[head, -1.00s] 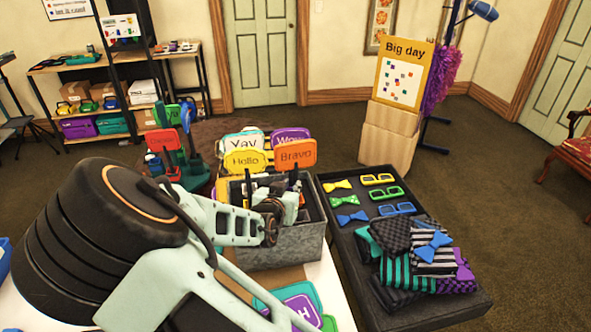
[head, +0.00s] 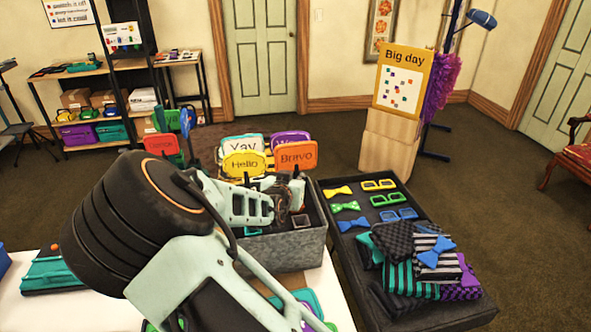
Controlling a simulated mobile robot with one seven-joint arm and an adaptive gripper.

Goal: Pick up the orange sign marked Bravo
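The orange sign marked Bravo (head: 296,157) stands upright at the right of a cluster of signs, above the back of a grey felt bin (head: 290,252). Its face is clear; its lower part and any handle are hidden behind my gripper. My gripper (head: 284,180) is over the bin, just below the Bravo sign in the picture, its dark fingers pointing away from the camera. I cannot tell whether the fingers touch the sign or how far apart they are. The yellow Hello sign (head: 243,164) is directly left of Bravo, with the white Yay sign (head: 240,143) behind it.
A purple sign (head: 290,137) stands behind Bravo. A red sign (head: 161,145) is further left. A dark tray (head: 437,314) with bow ties, glasses frames and folded cloths lies right of the bin. A Big day board (head: 403,80) stands behind. Open carpet lies to the right.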

